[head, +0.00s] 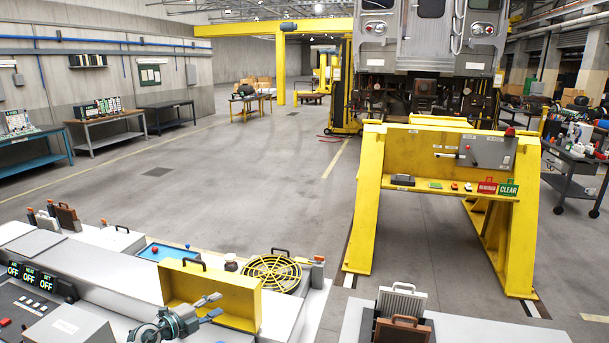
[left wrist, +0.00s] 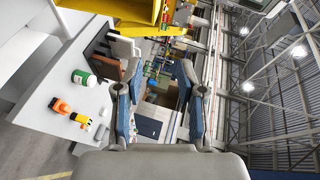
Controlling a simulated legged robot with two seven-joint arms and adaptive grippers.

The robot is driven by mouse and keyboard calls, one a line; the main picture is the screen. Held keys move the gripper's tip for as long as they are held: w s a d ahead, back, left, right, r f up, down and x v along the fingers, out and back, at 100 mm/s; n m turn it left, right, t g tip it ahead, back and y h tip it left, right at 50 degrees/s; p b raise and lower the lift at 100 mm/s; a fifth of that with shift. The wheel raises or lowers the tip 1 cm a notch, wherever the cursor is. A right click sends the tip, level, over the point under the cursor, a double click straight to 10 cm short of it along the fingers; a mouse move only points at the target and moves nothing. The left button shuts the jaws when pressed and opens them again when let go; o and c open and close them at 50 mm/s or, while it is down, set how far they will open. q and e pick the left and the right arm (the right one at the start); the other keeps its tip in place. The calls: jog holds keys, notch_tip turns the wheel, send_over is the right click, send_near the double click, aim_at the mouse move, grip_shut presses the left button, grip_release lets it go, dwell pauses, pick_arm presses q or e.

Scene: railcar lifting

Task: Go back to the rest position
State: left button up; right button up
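My left gripper (head: 214,306) shows at the bottom of the head view, in front of a yellow open box or panel (head: 236,299) on the white console. Its fingers point to the right. In the left wrist view the two blue-grey fingers of the left gripper (left wrist: 160,92) are spread apart with nothing held between them. My right gripper does not show in either view.
The white console (head: 310,313) carries a yellow round guard (head: 272,271) and a blue tray (head: 167,252). A yellow stand (head: 368,200) with a shelf is ahead right, before the railcar (head: 420,45). Open floor (head: 240,190) lies between the console and the left benches.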

pick_arm(q)
jog(key=s+d+f+n+t+y, duration=0.2)
jog(key=s+d+f+n+t, duration=0.1)
jog(key=s+d+f+n, duration=0.25)
jog(key=s+d+f+n+t+y, duration=0.1)
jog(key=s+d+f+n+t, duration=0.2)
jog(key=d+n, duration=0.4)
jog(key=s+a+f+n+g+y, duration=0.2)
jog(key=s+f+n+g+y, duration=0.2)
jog(key=s+f, duration=0.4)
jog(key=s+a+f+n+g+y, duration=0.35)
jog(key=s+f, duration=0.35)
jog(key=s, duration=0.4)
jog(key=s+a+f+n+g+h, duration=0.1)
jog(key=s+f+g, duration=0.25)
jog(key=s, duration=0.65)
jog(key=s+f+g+h, duration=0.1)
jog(key=s+f+g, duration=0.25)
jog(key=s, duration=0.75)
notch_tip(320, 180, down, 28)
jog(key=s+g+b, duration=0.2)
jog(key=s+a+f+b, duration=0.2)
jog(key=s+a+f, duration=0.1)
jog(key=s+f, duration=1.4)
jog(key=shift+f+g+y, duration=0.35)
jog(key=shift+f, duration=0.05)
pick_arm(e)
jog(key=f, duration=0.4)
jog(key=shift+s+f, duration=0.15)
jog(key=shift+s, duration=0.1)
